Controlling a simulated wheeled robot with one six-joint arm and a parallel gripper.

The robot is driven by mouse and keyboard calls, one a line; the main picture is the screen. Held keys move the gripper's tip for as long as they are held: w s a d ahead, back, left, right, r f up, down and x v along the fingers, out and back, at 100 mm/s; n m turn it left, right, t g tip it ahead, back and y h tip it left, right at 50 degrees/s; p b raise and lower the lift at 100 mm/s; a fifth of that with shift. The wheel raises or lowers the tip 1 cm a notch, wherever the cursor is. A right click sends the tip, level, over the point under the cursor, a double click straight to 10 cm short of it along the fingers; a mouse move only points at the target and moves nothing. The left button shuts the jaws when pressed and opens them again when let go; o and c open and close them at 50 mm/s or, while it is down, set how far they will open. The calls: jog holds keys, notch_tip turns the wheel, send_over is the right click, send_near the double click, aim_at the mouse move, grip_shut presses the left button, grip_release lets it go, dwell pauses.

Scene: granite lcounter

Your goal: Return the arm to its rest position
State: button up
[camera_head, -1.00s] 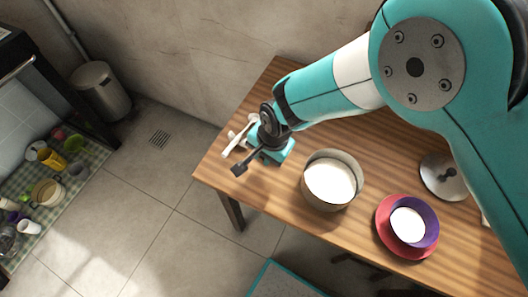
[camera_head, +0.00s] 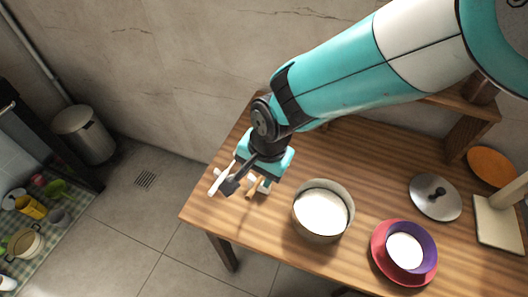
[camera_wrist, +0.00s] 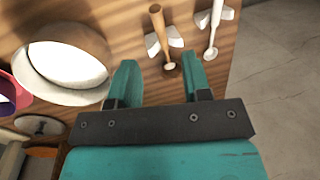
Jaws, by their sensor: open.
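My arm reaches in from the upper right of the head view, over the wooden table (camera_head: 385,165). My gripper (camera_head: 262,186) is above the table's left end, left of a pot (camera_head: 322,210) with white contents. In the wrist view my gripper (camera_wrist: 160,82) has its two teal fingers apart with nothing between them. Beyond the fingertips lie a wooden spoon (camera_wrist: 159,32) and a white spoon (camera_wrist: 215,28), each by a small white rest. The white spoon also shows left of my gripper in the head view (camera_head: 218,181).
Right of the pot are a purple bowl (camera_head: 424,246) on a red plate (camera_head: 380,255), a metal lid (camera_head: 435,197), an orange plate (camera_head: 490,166) and a pale board (camera_head: 497,228). A wall stands behind the table. A bin (camera_head: 84,134) is on the floor at left.

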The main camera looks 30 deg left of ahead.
jog(key=w+d+r+n, duration=0.1)
jog(key=w+d+r, duration=0.1)
jog(key=d+r, duration=0.4)
jog(key=w+d+r, duration=0.1)
jog(key=d+r, duration=0.2)
jog(key=r, duration=0.5)
jog(key=s+d+r+n, duration=0.2)
jog(key=s+d, duration=0.1)
jog(key=d, duration=0.4)
jog(key=s+d+r+n+y, duration=0.1)
jog(key=s+d+r+n, duration=0.1)
jog(key=d, duration=0.6)
jog(key=s+d+r+n+y, duration=0.1)
jog(key=s+d+r, duration=0.2)
jog(key=d, duration=0.5)
jog(key=shift+s+r+n+b, duration=0.35)
jog(key=shift+s+r+n, duration=0.05)
jog(key=shift+r, duration=0.1)
